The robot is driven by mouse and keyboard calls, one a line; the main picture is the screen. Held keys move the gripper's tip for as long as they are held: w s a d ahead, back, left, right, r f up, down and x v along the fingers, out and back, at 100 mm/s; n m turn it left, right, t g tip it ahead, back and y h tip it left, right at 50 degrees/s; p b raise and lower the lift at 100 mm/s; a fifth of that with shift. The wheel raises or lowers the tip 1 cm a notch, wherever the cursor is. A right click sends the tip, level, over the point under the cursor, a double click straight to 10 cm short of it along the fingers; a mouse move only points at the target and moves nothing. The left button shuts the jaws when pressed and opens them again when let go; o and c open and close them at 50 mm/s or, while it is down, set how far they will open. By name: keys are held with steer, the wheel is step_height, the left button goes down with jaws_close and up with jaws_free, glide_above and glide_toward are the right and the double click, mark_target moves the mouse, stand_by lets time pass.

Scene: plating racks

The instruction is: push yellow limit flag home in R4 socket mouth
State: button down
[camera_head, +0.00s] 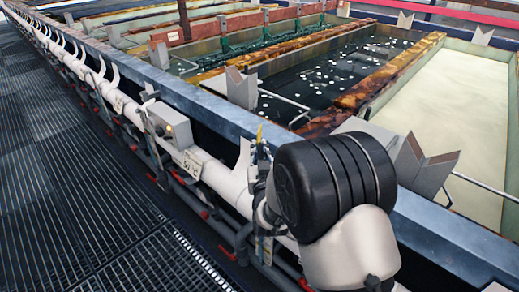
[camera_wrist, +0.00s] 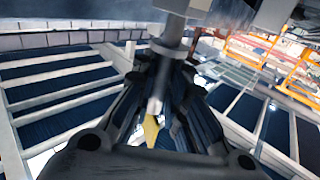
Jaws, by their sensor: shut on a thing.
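The yellow limit flag (camera_wrist: 151,131) shows in the wrist view as a small pointed yellow piece between the dark fingers of my gripper (camera_wrist: 165,95). My gripper is shut on it. A grey metal rod or shaft (camera_wrist: 174,32) stands in line just beyond the fingers, and its far end meets a grey block at the top. In the head view a thin yellow tip (camera_head: 259,132) shows just left of my black arm joint, by the white pipe. My arm hides most of the gripper there. I cannot make out the R4 socket mouth or whether the flag touches it.
A white pipe (camera_head: 225,182) with brackets and red clips runs along the tank edge. A grey box (camera_head: 172,125) sits on it. Open tanks with dark liquid (camera_head: 335,75) and pale liquid (camera_head: 455,95) lie beyond the blue-grey rail. Dark grating walkway (camera_head: 70,170) is clear at left.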

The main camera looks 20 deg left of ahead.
steer(key=shift+f, duration=0.25)
steer(key=shift+f, duration=0.3)
steer(key=shift+f, duration=0.2)
steer(key=c, duration=1.5)
jaws_free()
steer(key=shift+f, duration=0.15)
steer(key=shift+c, duration=0.2)
steer(key=shift+s+d+f, duration=0.1)
steer(key=shift+s, duration=0.05)
steer(key=v, duration=1.1)
steer(key=shift+s+d+r, duration=0.15)
steer(key=shift+s+r, duration=0.1)
steer(key=shift+s, duration=0.1)
